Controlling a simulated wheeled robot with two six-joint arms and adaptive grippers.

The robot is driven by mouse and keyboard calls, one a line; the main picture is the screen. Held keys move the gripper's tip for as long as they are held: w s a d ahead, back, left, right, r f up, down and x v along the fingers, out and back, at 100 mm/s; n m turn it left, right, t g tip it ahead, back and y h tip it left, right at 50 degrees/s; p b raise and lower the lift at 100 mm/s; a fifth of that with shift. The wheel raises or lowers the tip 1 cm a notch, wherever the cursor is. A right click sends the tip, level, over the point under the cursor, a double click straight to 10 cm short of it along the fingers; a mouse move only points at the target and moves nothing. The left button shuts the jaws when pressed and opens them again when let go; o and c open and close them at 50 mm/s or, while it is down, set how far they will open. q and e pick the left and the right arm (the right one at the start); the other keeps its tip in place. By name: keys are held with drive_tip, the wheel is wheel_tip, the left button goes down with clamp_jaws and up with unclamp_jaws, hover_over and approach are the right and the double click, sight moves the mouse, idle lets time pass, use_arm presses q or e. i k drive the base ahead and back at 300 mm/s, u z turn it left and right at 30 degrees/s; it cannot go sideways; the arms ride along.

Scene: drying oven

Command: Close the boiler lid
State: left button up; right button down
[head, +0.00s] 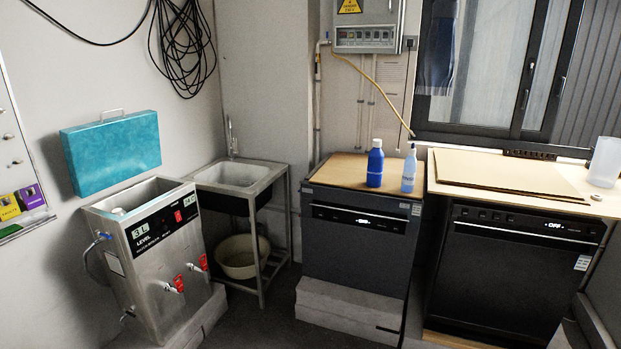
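The boiler (155,262) is a steel box at the lower left with a level display, red switches and red-handled taps on its front. Its top is open, and part of the inside shows. The boiler lid (112,152) is a turquoise panel with a light handle (112,114) on its upper edge. It stands raised, close to upright, at the back of the boiler by the left wall. Neither of my grippers shows in the head view.
A metal sink (240,174) on a frame stands right of the boiler, with a basin (243,257) below. A dark appliance (358,240) bears a blue bottle (375,165) and a pale blue bottle (409,170). Another black appliance (510,265) stands right. Dark floor lies between.

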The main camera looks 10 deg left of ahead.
sight(100, 155)
drive_tip(key=u, duration=0.4)
drive_tip(key=i, duration=1.15)
drive_tip(key=u, duration=1.45)
drive_tip(key=i, duration=1.1)
drive_tip(key=u, duration=0.7)
